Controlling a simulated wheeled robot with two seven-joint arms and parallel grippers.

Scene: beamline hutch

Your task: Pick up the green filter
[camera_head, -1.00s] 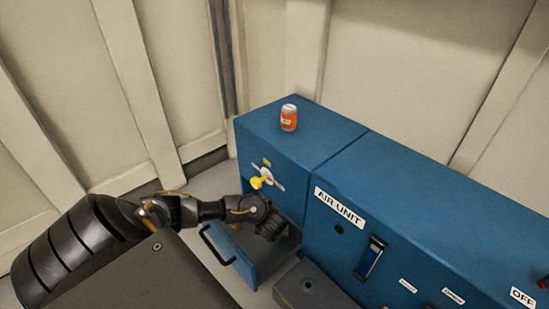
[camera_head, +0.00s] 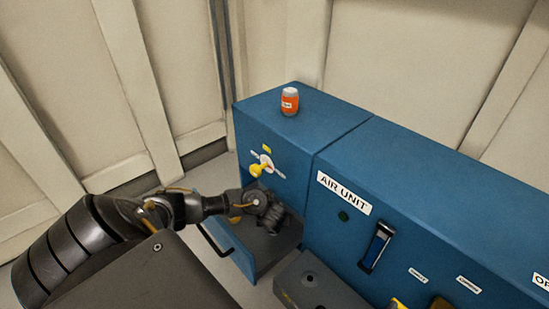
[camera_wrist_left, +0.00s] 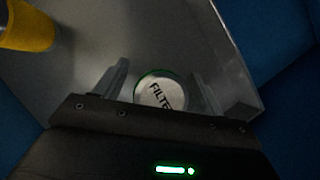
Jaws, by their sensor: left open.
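The green filter (camera_wrist_left: 160,90) stands in the open drawer (camera_wrist_left: 90,72), seen from above in the left wrist view. It has a round white top with black lettering, partly cut off, and a green rim. My left gripper (camera_wrist_left: 160,68) is open, with one finger on each side of the filter; I cannot tell whether they touch it. In the head view my left gripper (camera_head: 276,224) reaches down into the drawer (camera_head: 238,252) and the filter is hidden. My right gripper is not in view.
A yellow cylinder (camera_wrist_left: 28,28) stands in the drawer beside the filter; part of it shows in the head view (camera_head: 235,217). The blue cabinet (camera_head: 335,150) has a yellow knob (camera_head: 257,169) above the drawer. An orange and white jar (camera_head: 289,102) stands on top.

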